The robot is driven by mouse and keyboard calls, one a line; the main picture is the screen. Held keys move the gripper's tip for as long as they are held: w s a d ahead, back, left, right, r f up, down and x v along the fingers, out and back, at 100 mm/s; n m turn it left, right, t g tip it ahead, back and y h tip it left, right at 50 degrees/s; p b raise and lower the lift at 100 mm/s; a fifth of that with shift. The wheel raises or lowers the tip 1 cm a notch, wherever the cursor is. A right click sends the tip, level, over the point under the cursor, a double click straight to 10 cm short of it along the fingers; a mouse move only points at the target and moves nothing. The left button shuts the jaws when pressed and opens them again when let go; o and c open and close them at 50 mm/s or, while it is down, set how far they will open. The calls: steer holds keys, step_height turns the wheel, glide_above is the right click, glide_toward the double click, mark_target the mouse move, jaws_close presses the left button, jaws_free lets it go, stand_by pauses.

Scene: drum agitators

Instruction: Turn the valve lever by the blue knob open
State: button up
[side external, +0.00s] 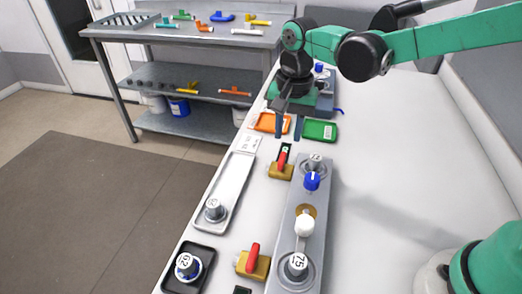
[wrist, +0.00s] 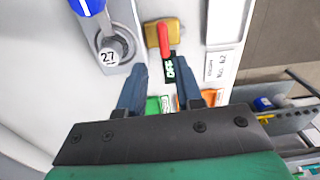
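The valve near the blue knob (side external: 312,181) has a brass body (side external: 281,172) and a red lever (side external: 283,159). The lever points away from the body toward a black label, which reads OFF in the wrist view (wrist: 170,69). In that view the red lever (wrist: 164,40) points toward my fingers, and the blue knob (wrist: 88,5) is cut by the top left edge. My gripper (side external: 288,134) is open and empty, fingers pointing down, a little beyond the lever's tip. In the wrist view its fingertips (wrist: 161,66) flank the label's area, apart from the lever.
The grey panel also carries a white knob (side external: 304,225) and numbered caps. A second brass valve with a red lever (side external: 253,257) stands nearer the camera. Orange (side external: 267,122) and green (side external: 320,131) trays lie near my gripper.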

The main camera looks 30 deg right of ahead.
mark_target(282, 158)
steer(key=shift+w+a+f+m, duration=0.25)
steer(key=shift+a+f+m, duration=0.05)
steer(key=shift+f, duration=3)
steer(key=shift+c, duration=0.2)
jaws_close()
